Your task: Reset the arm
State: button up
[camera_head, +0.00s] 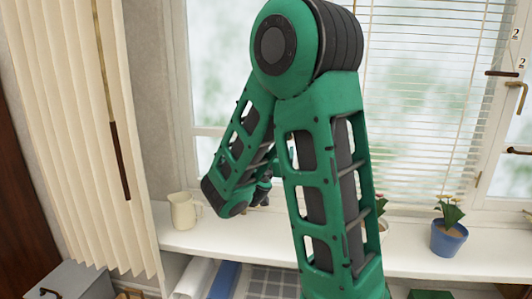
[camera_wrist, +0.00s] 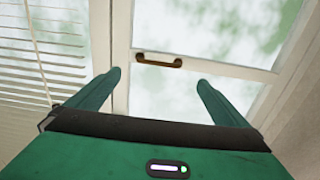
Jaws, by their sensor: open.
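My gripper (camera_wrist: 160,84) shows in the wrist view with its two green fingers spread wide and nothing between them. Beyond the fingers are a white window frame and a brown handle (camera_wrist: 158,60). In the head view my green arm is folded with its elbow high, in front of the window. Its forearm slopes down to the left, and my gripper (camera_head: 262,190) is mostly hidden behind the arm, near the windowsill. I cannot see the fingers clearly there.
A cream pitcher (camera_head: 183,211) stands on the white windowsill (camera_head: 220,238), left of my forearm. A blue flowerpot (camera_head: 448,238) stands on the right. Another potted plant is partly hidden behind my arm. Blinds (camera_head: 425,90) cover part of the window; a beige curtain (camera_head: 70,120) hangs left.

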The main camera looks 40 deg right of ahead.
jog(key=shift+w+a, duration=0.1)
jog(key=shift+a, duration=0.1)
dwell(0.3)
jog(key=s+d+f+m+g+y, duration=0.1)
jog(key=s+f+g+y, duration=0.25)
jog(key=s+f, duration=0.35)
jog(key=s+d+f+m+g+y, duration=0.15)
jog(key=s+f+g, duration=0.3)
jog(key=s, duration=0.55)
jog(key=s+a+f+n+g+y, duration=0.3)
jog(key=s+a+n+y, duration=0.3)
jog(key=s+a, duration=0.8)
jog(key=a+y, duration=0.3)
jog(key=shift+s+a, duration=0.3)
jog(key=shift+a, duration=0.05)
jog(key=shift+w+g, duration=0.1)
jog(key=shift+g, duration=0.2)
